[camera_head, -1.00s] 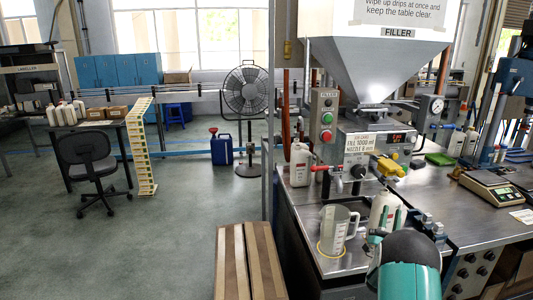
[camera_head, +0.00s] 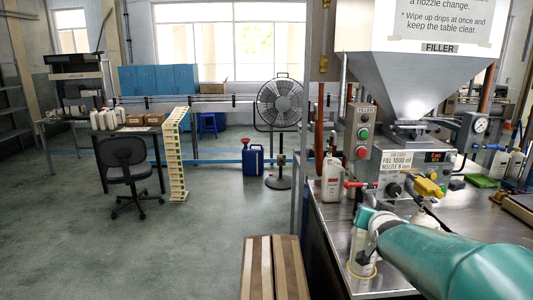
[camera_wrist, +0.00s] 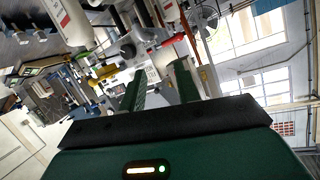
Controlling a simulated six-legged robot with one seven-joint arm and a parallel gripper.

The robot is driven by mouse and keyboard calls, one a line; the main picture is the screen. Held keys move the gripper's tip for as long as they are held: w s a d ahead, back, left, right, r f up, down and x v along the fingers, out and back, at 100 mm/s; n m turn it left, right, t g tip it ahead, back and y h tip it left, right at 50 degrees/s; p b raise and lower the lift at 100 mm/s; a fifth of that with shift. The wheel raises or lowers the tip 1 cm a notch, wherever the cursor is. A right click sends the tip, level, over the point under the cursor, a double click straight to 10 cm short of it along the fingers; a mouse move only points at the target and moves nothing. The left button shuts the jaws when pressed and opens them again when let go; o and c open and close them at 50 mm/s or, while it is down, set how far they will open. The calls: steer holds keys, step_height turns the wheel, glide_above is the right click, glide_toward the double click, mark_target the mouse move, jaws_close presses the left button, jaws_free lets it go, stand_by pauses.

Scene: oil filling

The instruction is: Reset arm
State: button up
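My gripper (camera_wrist: 160,82) shows two green fingers standing apart in the wrist view, with nothing held between them. In the head view my teal arm reaches from the lower right across the front of the filler (camera_head: 402,85), its end near the bench's left part. The measuring jug (camera_head: 361,262) stands on the bench, partly hidden behind my arm. A white bottle (camera_head: 427,214) under the nozzle is mostly hidden by the arm. In the tilted wrist view, a white bottle with a red mark (camera_wrist: 68,22) is at the upper left, apart from the fingers.
A white bottle (camera_head: 331,179) stands at the bench's back left, by a post. The filler's red-handled valve (camera_head: 357,184) and yellow part (camera_head: 428,187) are close to my arm. A wooden-slatted surface (camera_head: 270,268) is at the front. Open floor (camera_head: 95,240) lies to the left.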

steer(key=s+a+f+n+g+y, duration=0.1)
steer(key=s+a+f+g, duration=0.1)
steer(key=s, duration=0.8)
steer(key=s+a+f+n+g+y, duration=0.1)
steer(key=s+a, duration=0.4)
steer(key=s, duration=0.5)
steer(key=s+a+f+n+g+y, duration=0.1)
steer(key=s+a+f+n+g, duration=0.1)
steer(key=s, duration=0.8)
steer(key=a+f+g, duration=0.1)
steer(key=a+g, duration=0.1)
steer(key=g, duration=0.1)
steer(key=shift+n, duration=0.4)
